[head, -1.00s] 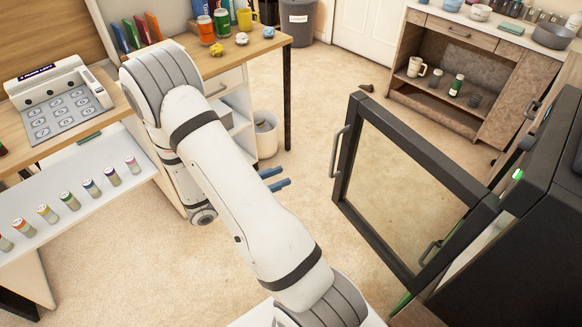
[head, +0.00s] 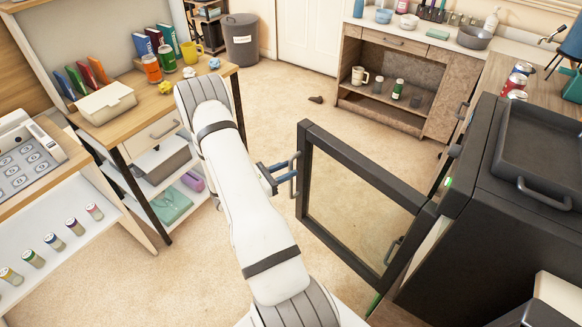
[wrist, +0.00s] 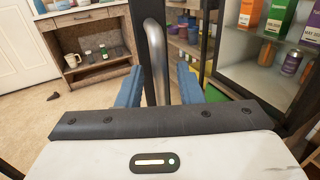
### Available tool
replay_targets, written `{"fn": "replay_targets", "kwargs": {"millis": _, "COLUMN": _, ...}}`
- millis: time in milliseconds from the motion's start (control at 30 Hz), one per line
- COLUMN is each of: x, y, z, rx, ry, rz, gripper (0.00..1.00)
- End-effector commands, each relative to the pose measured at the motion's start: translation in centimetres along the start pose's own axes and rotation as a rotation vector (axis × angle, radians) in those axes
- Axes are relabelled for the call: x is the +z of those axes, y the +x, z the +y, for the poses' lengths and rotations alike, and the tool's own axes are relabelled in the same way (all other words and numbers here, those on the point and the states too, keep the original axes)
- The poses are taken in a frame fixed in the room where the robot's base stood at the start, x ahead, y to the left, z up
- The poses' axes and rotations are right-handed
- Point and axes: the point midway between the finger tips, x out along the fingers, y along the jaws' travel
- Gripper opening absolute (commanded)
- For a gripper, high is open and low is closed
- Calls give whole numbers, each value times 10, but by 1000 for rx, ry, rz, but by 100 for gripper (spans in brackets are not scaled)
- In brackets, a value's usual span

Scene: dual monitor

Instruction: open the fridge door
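The fridge (head: 470,230) is a dark box at the right of the head view. Its glass door (head: 365,205) with a black frame stands open, swung well out from the body. The door handle (head: 293,176) is a vertical grey bar on the door's outer left edge. My gripper (head: 284,178) is at that handle. In the wrist view, the metal handle (wrist: 156,60) stands between the two blue fingers of my gripper (wrist: 158,88). The fingers are apart, with visible gaps beside the handle. Their tips are partly hidden.
The wrist view shows fridge shelves with cartons (wrist: 276,18) and a purple can (wrist: 292,63). A desk (head: 150,110) and a white shelf with cans (head: 60,240) stand at the left. A wooden cabinet (head: 435,120) stands at the back.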

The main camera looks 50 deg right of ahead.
Motion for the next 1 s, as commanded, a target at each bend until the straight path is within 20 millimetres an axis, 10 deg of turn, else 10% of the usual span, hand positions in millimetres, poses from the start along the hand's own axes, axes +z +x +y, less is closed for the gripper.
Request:
{"fn": "replay_targets", "kwargs": {"millis": 467, "x": 0, "y": 21, "z": 0, "rx": 1, "ry": 0, "rz": 0, "gripper": 33}}
{"fn": "replay_targets", "kwargs": {"millis": 1000, "x": 0, "y": 22, "z": 0, "rx": 0, "ry": 0, "rz": 0, "gripper": 0}}
